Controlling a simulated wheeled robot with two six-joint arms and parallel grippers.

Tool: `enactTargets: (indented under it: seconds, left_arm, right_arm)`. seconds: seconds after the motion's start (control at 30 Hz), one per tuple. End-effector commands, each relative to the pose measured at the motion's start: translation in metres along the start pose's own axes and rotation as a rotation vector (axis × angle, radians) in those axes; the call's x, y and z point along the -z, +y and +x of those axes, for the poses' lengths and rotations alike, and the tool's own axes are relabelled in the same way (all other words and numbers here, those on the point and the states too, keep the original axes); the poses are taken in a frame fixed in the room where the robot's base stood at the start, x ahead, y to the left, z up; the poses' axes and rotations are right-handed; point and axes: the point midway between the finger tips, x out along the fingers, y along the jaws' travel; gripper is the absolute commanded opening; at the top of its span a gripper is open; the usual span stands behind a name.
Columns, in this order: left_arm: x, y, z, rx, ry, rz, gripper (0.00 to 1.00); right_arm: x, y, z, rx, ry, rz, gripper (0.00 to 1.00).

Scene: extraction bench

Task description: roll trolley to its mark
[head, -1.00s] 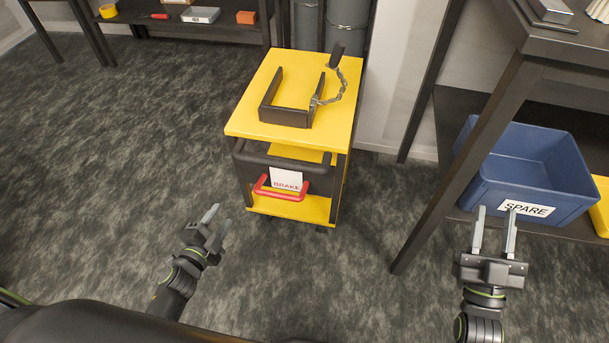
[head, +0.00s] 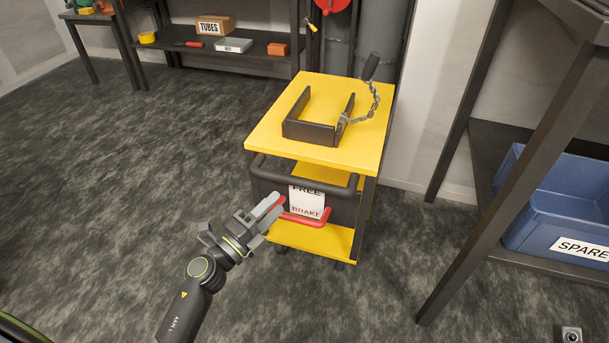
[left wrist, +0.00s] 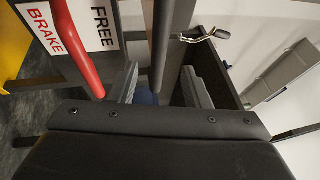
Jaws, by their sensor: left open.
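The yellow trolley (head: 270,130) stands on the carpet in front of me in the head view. A black push handle (head: 325,175) runs across its near side. Below it are a FREE/BRAKE label (head: 306,197) and a red brake lever (head: 318,219), low by the word BRAKE. My left gripper (head: 270,212) is open at the left end of the lever, partly covering it. In the left wrist view the red lever (left wrist: 76,45) lies outside the jaws, and a dark bar (left wrist: 161,45) shows between the fingers; contact cannot be told. My right gripper is out of view. No floor mark shows.
A black U-shaped holder (head: 310,133) with a chain (head: 374,100) is on the trolley top. A blue SPARE bin (head: 560,215) sits on a shelf at right, behind a table leg. Grey cylinders (head: 370,40) stand behind the trolley. Carpet (head: 120,180) at left is clear.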

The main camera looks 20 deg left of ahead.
Motion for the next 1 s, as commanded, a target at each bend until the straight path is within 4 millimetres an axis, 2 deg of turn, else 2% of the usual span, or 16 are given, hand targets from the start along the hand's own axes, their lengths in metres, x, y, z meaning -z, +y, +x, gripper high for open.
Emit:
enactTargets:
  seconds: [0.03,0.3,0.5,0.7,1.0]
  left_arm:
    - [0.0,-0.001,0.013,0.003,0.0,-0.001,0.43]
    - [0.0,0.001,0.069,0.002,-0.001,0.0,0.43]
    - [0.0,0.001,0.099,0.0,0.0,-0.002,0.43]
    - [0.0,0.001,0.113,-0.001,-0.002,-0.002,0.43]
    - [0.0,0.001,0.114,-0.001,-0.002,-0.002,0.42]
  right_arm:
    - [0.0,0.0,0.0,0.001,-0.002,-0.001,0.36]
    - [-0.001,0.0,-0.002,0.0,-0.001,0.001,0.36]
    - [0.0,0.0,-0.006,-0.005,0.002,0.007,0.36]
    - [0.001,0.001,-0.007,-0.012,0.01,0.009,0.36]
    - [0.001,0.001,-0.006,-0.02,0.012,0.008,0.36]
